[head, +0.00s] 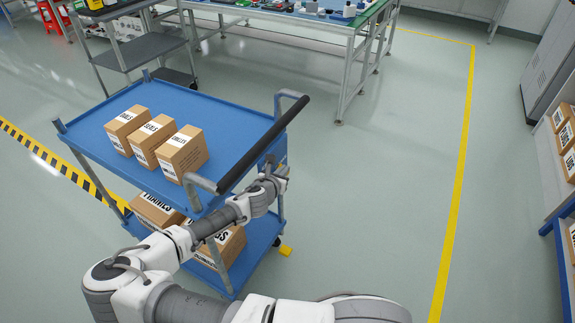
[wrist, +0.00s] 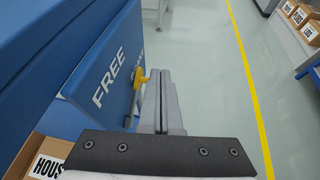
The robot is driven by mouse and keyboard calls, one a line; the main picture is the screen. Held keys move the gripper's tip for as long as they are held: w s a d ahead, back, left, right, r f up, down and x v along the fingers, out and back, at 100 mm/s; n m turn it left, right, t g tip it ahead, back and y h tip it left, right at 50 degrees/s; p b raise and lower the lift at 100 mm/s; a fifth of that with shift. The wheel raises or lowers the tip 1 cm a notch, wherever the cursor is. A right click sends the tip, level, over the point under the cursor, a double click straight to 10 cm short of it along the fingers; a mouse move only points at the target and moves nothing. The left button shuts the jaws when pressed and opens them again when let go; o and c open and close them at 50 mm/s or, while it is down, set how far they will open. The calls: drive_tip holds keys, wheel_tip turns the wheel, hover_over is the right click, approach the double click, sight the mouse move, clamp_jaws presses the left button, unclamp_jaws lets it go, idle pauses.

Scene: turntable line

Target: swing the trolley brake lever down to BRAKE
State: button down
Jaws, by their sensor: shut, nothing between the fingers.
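The blue trolley (head: 228,119) stands left of centre in the head view, with a black push handle (head: 262,146). My gripper (head: 278,172) is at its handle end, just beyond the handle. In the wrist view the gripper's two fingers (wrist: 160,76) are shut together and empty. A yellow lever (wrist: 140,80) shows just left of the fingertips, beside a blue plate (wrist: 85,85) lettered FREE. Its lower part is partly hidden by the fingers, and I cannot tell whether they touch it. Small white lettering farther along the plate is not legible.
Three cartons (head: 155,138) stand on the trolley's top shelf, with more cartons (head: 228,246) below. A workbench (head: 345,25) stands behind, and a grey cart (head: 140,50) is at the back left. The floor (head: 390,170) right of the trolley is clear up to the yellow line.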

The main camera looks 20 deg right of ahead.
drive_tip(key=v, duration=0.7)
drive_tip(key=shift+p, duration=0.45)
drive_tip(key=shift+a, duration=0.1)
